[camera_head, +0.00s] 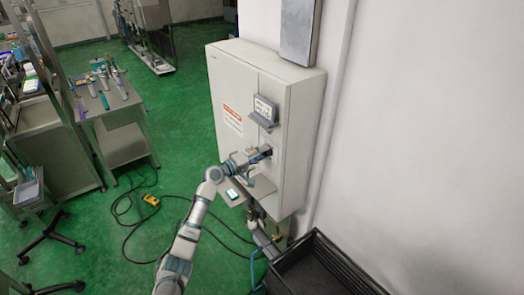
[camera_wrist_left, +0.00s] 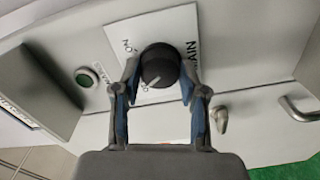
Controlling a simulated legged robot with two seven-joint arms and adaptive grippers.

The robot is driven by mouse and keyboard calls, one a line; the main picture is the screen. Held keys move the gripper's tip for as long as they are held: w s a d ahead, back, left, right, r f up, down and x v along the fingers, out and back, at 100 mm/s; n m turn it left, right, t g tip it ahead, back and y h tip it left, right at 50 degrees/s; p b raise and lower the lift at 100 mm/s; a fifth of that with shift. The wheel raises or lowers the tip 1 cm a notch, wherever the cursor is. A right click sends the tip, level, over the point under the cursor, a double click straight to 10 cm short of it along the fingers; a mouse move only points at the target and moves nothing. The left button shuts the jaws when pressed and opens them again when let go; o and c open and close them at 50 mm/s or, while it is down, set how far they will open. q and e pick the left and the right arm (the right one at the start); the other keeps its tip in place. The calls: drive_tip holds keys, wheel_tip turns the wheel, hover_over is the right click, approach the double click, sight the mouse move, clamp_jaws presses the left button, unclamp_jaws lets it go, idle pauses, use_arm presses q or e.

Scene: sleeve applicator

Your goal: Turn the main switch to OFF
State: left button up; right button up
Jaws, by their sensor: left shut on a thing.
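The main switch is a round black knob (camera_wrist_left: 158,66) on a white label plate (camera_wrist_left: 118,34) on the grey cabinet (camera_head: 240,90). In the left wrist view the plate looks turned over, with "ON" at the knob's left and part of "MAIN" at its right. A white pointer line on the knob points down and left, toward lettering partly hidden below the knob. My left gripper (camera_wrist_left: 159,78) is shut on the knob, one finger on each side. In the head view my left gripper (camera_head: 261,155) is at the cabinet front and mostly hides the switch. My right gripper is not in view.
A small display (camera_head: 264,112) juts out above my gripper. A black crate (camera_head: 315,262) stands at lower right. A cable and a yellow device (camera_head: 151,200) lie on the green floor.

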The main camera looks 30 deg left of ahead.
use_arm(q)
drive_tip(key=shift+a+r+n+p, duration=0.25)
drive_tip(key=shift+n+p, duration=0.2)
drive_tip(key=shift+n, duration=0.45)
drive_tip(key=o, duration=1.1)
drive_tip(key=shift+w+f, duration=0.1)
drive_tip(key=shift+o, duration=0.2)
drive_tip(key=shift+w+a+f, duration=0.1)
drive_tip(key=shift+f, duration=0.15)
drive_tip(key=v, duration=1.2)
drive_tip(key=shift+f, duration=0.15)
